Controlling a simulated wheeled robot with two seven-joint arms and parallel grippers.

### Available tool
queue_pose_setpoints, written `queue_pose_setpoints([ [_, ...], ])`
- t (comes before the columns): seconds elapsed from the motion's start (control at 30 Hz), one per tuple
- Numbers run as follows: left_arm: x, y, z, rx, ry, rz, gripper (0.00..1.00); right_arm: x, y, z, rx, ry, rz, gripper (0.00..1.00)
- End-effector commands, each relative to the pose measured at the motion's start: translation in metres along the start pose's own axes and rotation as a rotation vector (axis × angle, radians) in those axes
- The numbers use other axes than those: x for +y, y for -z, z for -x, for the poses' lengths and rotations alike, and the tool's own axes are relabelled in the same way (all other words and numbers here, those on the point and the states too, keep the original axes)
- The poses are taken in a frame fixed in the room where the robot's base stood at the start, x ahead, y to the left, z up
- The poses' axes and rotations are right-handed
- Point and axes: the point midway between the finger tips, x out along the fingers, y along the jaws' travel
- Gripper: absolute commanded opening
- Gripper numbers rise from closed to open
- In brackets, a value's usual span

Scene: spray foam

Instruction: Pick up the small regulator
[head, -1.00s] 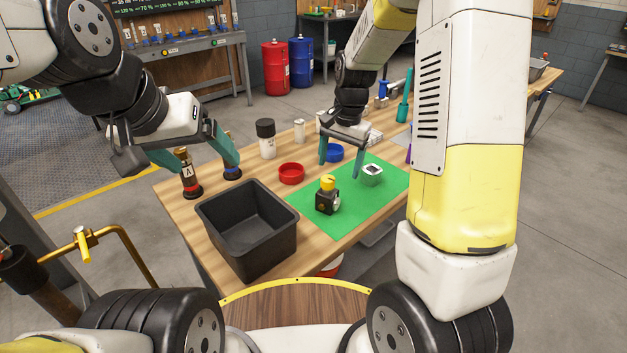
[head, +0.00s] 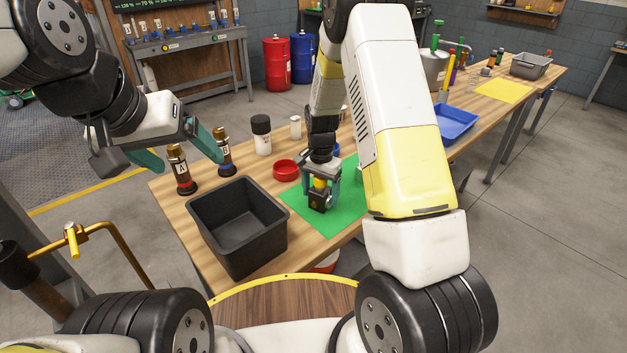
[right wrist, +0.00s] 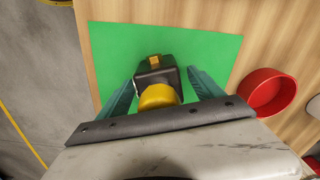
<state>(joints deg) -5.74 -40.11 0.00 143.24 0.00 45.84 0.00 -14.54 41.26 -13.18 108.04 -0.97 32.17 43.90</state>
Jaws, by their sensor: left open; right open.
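The small regulator, a black block with a yellow knob, stands on the green mat (head: 342,222). In the head view the regulator (head: 317,201) is partly covered by my right gripper (head: 320,198). In the right wrist view the regulator (right wrist: 155,74) lies between the two teal fingers of my right gripper (right wrist: 160,93), its yellow knob towards the palm. The fingers are open, one on each side of it, with no clear contact. My left gripper (head: 188,148) is open and empty, behind the bottle marked A and near the bottle marked B.
A black bin (head: 238,228) stands left of the mat. A red dish (head: 286,170) is close to my right gripper and also shows in the right wrist view (right wrist: 268,92). Bottles A (head: 182,170) and B (head: 224,155), a black-capped jar (head: 262,136) and a blue tray (head: 455,122) stand on the table.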

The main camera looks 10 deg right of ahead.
Motion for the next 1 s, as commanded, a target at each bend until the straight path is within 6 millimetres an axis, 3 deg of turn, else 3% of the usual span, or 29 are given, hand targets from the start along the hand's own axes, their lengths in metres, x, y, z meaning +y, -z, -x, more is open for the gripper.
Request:
queue_pose_setpoints([
  [0.23,0.000,0.000,0.000,0.000,0.000,0.000,0.84,0.000,0.000,-0.003,0.000,0.000,0.000,0.76],
  [0.27,0.000,0.000,0.000,0.000,0.000,0.000,0.84,0.000,0.000,-0.003,0.000,0.000,0.000,0.72],
  [0.63,0.000,0.000,0.000,0.000,0.000,0.000,0.84,0.000,0.000,-0.002,0.000,0.000,0.001,0.00],
  [0.87,0.000,0.000,0.000,0.000,0.000,0.000,0.84,0.000,0.000,-0.002,0.001,0.001,0.001,0.00],
  [1.0,0.000,0.000,0.000,0.000,0.000,0.000,0.84,-0.001,0.001,0.008,0.003,0.003,0.001,0.00],
])
